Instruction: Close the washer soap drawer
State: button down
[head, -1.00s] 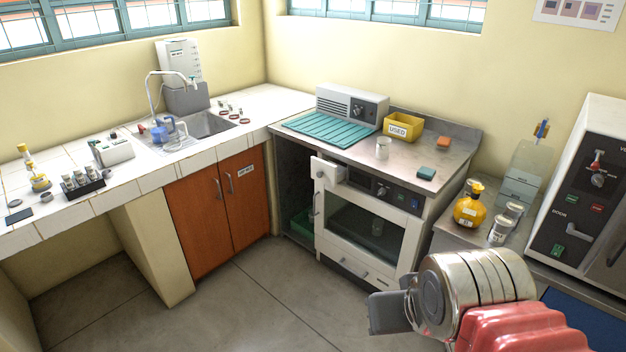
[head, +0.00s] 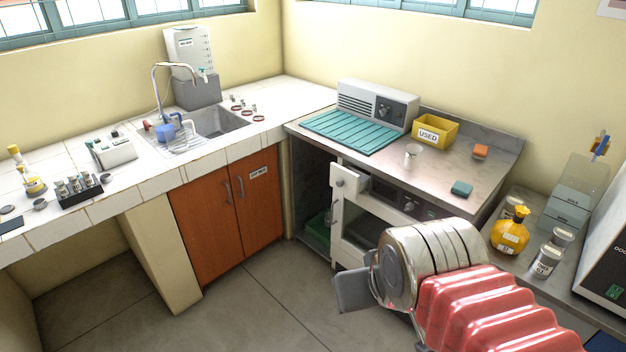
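The soap drawer (head: 345,183) is a small white box front with a round grey knob. It sticks out from the upper left of the white-fronted washer (head: 357,240), under the steel worktop, so it stands open. My gripper (head: 352,291) is in front of the washer, lower in the picture than the drawer and apart from it in the picture. Its grey fingers point left, and I cannot tell whether they are parted. My arm hides much of the washer's lower right front.
The steel worktop (head: 440,180) holds a teal ribbed mat (head: 350,131), a yellow bin (head: 435,131) and a small cup. An orange cupboard (head: 228,212) is left of the washer. Bottles stand on the right bench. The floor (head: 240,300) in front is clear.

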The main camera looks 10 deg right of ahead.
aim_at(350, 181)
jog(key=u, duration=0.35)
jog(key=i, duration=1.4)
jog(key=u, duration=0.15)
